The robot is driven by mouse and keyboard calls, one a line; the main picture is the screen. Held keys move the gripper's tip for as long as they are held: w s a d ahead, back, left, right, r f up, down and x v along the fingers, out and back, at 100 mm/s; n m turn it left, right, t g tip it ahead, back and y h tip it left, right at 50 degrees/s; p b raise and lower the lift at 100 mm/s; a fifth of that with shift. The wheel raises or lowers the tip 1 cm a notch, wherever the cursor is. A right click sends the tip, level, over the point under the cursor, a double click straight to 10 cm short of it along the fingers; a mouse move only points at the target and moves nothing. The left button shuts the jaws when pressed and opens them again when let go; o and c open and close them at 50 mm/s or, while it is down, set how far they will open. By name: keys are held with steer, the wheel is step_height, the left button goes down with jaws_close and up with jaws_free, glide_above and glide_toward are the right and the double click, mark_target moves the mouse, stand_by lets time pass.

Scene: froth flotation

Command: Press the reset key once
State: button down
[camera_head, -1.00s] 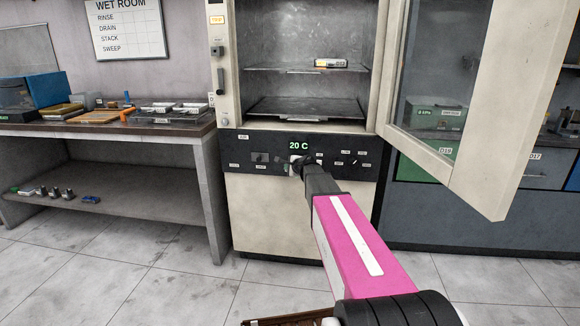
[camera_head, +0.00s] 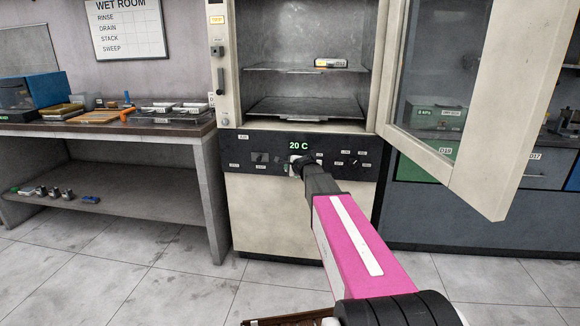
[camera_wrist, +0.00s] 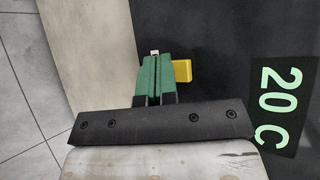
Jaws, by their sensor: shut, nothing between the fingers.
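The dark control panel (camera_head: 345,142) of the cabinet carries a lit "20 C" display (camera_head: 298,146) and a row of small labelled controls. The labels are too small to read, so I cannot tell which control is the reset key. My gripper (camera_wrist: 153,62) has green fingers, shut and empty, pointing at the panel. A yellow control (camera_wrist: 183,71) shows just right of the fingers in the wrist view, partly hidden by them. A small white part shows at the fingertips. I cannot tell whether the tips touch anything. In the head view my arm covers part of the panel.
The cabinet's glazed door (camera_head: 465,110) stands open to the right of the arm. Above the panel, a shelf (camera_head: 290,68) holds a small labelled box (camera_head: 331,63). A bench (camera_head: 110,130) with trays stands at the left.

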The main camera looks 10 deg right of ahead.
steer(key=shift+w, duration=0.1)
stand_by(0.6)
steer(key=shift+w+d, duration=0.1)
steer(key=shift+w, duration=0.2)
steer(key=shift+w+d, duration=0.15)
steer(key=shift+w, duration=0.3)
stand_by(0.7)
steer(key=shift+s, duration=0.15)
steer(key=shift+s+a, duration=0.25)
steer(key=shift+s, duration=0.45)
steer(key=s, duration=0.1)
steer(key=s+a, duration=0.1)
steer(key=s, duration=0.2)
steer(key=shift+s+a, duration=0.3)
steer(key=shift+s, duration=0.1)
stand_by(0.7)
